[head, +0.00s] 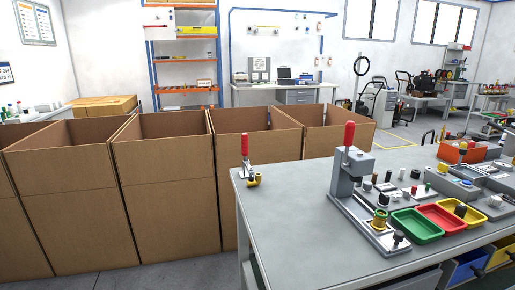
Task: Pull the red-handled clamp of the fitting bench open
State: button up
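A small toggle clamp with an upright red handle (245,146) stands near the far left corner of the grey bench (285,215). Its metal base (247,172) sits on the bench top, beside a small brass fitting (256,180). Whether its jaw presses on anything is too small to tell. A second upright red handle (349,136) rises from a grey press-like fixture (350,170) on a metal plate, further right and nearer. A brass part (380,220) stands on that plate. My gripper is not in view.
Green (416,227), red (442,218) and yellow (467,211) trays lie right of the fixture, with several small knobs and parts behind them. Tall open cardboard boxes (160,175) line the left side, close to the bench. The bench's front left top is clear.

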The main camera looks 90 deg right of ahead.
aim_at(244, 137)
jog(key=i+l+z, duration=0.1)
jog(key=i+z, duration=0.15)
jog(key=z, duration=0.15)
jog(key=i+z, duration=0.2)
jog(key=z, duration=0.2)
jog(key=i+z, duration=0.25)
jog(key=z, duration=0.2)
jog(key=i+j+z, duration=0.1)
jog(key=i+z, duration=0.15)
jog(key=z, duration=0.15)
jog(key=i+l+z, duration=0.15)
jog(key=i+z, duration=0.5)
jog(key=i, duration=0.3)
jog(key=i+z, duration=0.35)
jog(key=i, duration=0.15)
jog(key=i+z, duration=0.1)
jog(key=i, duration=0.35)
